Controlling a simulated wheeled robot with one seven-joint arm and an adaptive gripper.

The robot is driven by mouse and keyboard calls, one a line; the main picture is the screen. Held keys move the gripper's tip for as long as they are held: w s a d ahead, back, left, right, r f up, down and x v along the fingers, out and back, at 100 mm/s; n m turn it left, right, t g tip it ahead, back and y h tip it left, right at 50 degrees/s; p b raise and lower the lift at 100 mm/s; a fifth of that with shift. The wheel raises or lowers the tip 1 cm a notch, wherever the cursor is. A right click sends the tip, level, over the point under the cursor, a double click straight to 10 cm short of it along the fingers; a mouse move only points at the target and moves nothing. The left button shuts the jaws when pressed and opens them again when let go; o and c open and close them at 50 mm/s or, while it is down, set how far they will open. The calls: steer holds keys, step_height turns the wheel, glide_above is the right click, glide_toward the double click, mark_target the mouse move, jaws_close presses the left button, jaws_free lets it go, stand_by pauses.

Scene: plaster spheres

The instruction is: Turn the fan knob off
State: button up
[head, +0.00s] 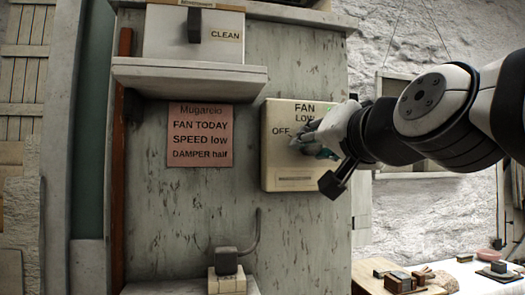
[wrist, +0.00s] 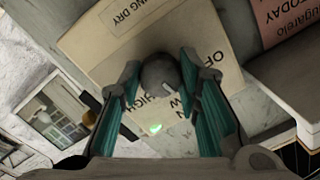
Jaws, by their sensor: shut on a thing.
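The fan control box (head: 291,178) is a cream panel on the grey wooden wall, lettered FAN, LOW and OFF; it also shows tilted in the wrist view (wrist: 95,45). The fan knob (wrist: 160,76) is dark grey and round, with a small pale mark on its lower side. My gripper (wrist: 160,92) has its two teal-padded fingers on either side of the knob, shut on it. In the head view my gripper (head: 308,145) reaches the panel from the right and hides the knob. A small green light (wrist: 154,128) glows on the panel.
A pink notice (head: 200,135) reading FAN TODAY, SPEED low, DAMPER half hangs left of the box. A shelf (head: 190,78) juts out above it, with a CLEAN box (head: 170,38). A lever block (head: 226,262) sits below. A table (head: 465,275) with small items stands lower right.

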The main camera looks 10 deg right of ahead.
steer(key=n+b, duration=0.3)
steer(key=n, duration=0.2)
steer(key=shift+f, duration=0.15)
steer(key=shift+n+b, duration=1.05)
steer(key=shift+n, duration=1.15)
steer(key=o, duration=1.1)
steer(key=shift+h, duration=0.3)
steer(key=shift+o, duration=0.2)
steer(key=s, duration=1.2)
steer(key=shift+d+r, duration=0.2)
steer(key=shift+r, duration=0.2)
